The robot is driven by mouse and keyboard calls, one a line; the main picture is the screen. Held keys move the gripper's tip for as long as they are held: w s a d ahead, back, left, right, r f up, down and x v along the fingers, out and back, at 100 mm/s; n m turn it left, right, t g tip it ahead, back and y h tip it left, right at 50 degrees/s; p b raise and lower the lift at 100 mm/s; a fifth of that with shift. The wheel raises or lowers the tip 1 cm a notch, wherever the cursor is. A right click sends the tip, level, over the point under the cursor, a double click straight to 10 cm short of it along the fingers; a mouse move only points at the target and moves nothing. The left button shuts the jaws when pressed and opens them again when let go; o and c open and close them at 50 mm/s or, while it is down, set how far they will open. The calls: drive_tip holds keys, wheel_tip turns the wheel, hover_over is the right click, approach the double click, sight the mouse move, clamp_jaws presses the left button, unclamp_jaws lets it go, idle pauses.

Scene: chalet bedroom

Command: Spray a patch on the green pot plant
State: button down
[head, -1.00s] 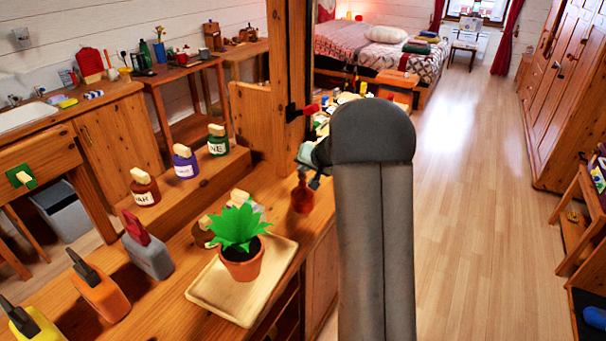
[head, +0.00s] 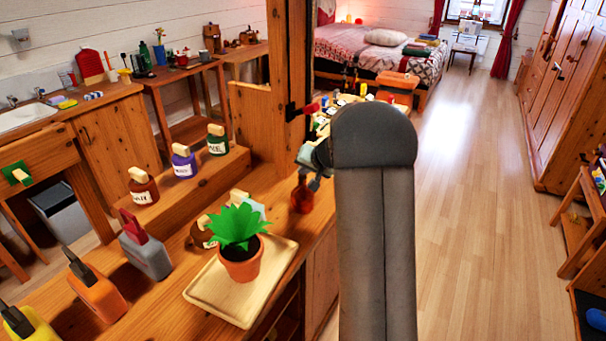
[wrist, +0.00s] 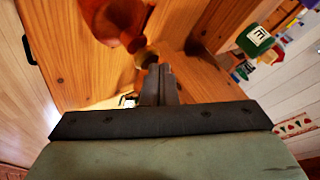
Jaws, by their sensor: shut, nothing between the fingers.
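The green pot plant (head: 238,228) stands upright in a terracotta pot (head: 241,266) on a pale wooden tray (head: 222,302). My gripper (head: 308,174) is right of and beyond the plant, just above a small red-orange bottle (head: 302,197) on the bench. In the wrist view its two fingers (wrist: 158,78) are shut together, with nothing held between them. The bottle (wrist: 118,22) is just past the fingertips, its tan neck close to or touching them; I cannot tell which. Spray bottles stand at the left: grey with a red head (head: 146,256), orange (head: 98,296) and yellow (head: 35,331).
Several labelled jars, red-brown (head: 144,190), purple (head: 183,165) and green (head: 217,145), stand on a raised wooden step. A brown jar (head: 203,233) and a pale object stand behind the plant. A wooden post (head: 289,70) rises beyond my gripper. The floor (head: 460,220) at right is clear.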

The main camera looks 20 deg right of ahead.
sight(304, 177)
drive_tip(key=shift+r, duration=0.4)
drive_tip(key=shift+r+p, duration=1.45)
drive_tip(key=shift+r, duration=1.6)
wheel_tip(304, 177, down, 6)
drive_tip(key=m+p, duration=0.1)
drive_tip(key=m, duration=1.5)
drive_tip(key=shift+d+m+y, duration=0.15)
drive_tip(key=shift+m+y, duration=0.25)
